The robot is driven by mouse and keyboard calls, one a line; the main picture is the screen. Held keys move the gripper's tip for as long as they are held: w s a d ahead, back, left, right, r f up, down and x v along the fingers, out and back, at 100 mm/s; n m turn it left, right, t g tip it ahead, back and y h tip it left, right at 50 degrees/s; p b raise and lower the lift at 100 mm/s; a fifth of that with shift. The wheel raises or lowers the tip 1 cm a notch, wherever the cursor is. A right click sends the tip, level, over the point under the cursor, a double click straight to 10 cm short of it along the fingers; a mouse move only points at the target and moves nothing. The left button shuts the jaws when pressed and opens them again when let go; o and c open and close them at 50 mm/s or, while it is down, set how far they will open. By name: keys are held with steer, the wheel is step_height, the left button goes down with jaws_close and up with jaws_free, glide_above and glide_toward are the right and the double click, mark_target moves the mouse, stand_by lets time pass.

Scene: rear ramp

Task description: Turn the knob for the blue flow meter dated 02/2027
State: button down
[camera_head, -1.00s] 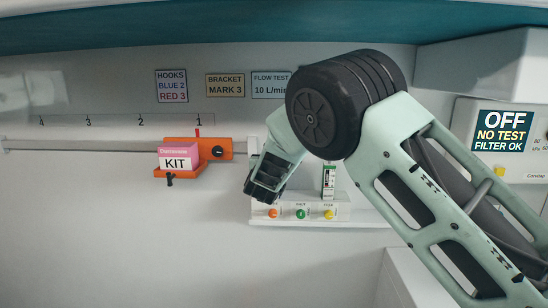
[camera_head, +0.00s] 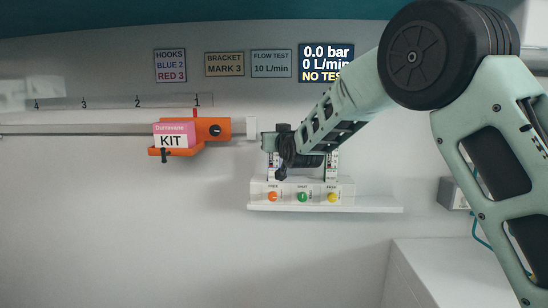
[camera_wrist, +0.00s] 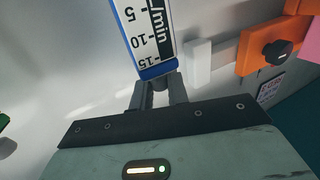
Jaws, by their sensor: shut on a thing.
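A blue-edged flow meter (camera_wrist: 143,38) shows in the wrist view, its L/min scale upside down and its 15 mark nearest my gripper. No date on it is readable. My gripper (camera_wrist: 160,92) is shut on a small dark part at that end of the meter, apparently its knob (camera_wrist: 159,80), mostly hidden between the fingers. In the head view my gripper (camera_head: 284,152) is at the left end of a white stand (camera_head: 345,190) with orange, green and yellow dots. It covers much of the meters there; part of a right-hand meter (camera_head: 331,168) shows.
An orange bracket (camera_head: 213,130) with a black knob holds a pink KIT box (camera_head: 172,134) on the wall rail, left of my gripper. A display (camera_head: 326,63) reads 0.0 bar, 0 L/min. A sign (camera_head: 271,63) reads FLOW TEST 10 L/min. A white cabinet (camera_head: 455,270) stands lower right.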

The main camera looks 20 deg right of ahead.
steer(key=shift+d+f+n+y+b, duration=0.1)
steer(key=shift+n+y+b, duration=0.25)
steer(key=shift+y, duration=0.2)
steer(key=shift+d+f+n+y+b, duration=0.1)
steer(key=shift+n+y+b, duration=0.25)
steer(key=shift+y, duration=0.2)
steer(key=shift+r+n+g+y, duration=0.3)
steer(key=shift+n+y, duration=0.3)
steer(key=shift+y, duration=0.3)
steer(key=shift+a+n+g+y+p, duration=0.2)
steer(key=shift+n+g+y+p, duration=0.2)
steer(key=shift+n+y+p, duration=0.5)
steer(key=shift+y, duration=0.4)
steer(key=c, duration=1.4)
jaws_free()
steer(key=shift+f, duration=0.1)
steer(key=b+v, duration=0.2)
steer(key=v, duration=1.5)
steer(key=shift+s+r+b, duration=0.15)
steer(key=shift+r+b, duration=0.1)
steer(key=shift+b, duration=0.15)
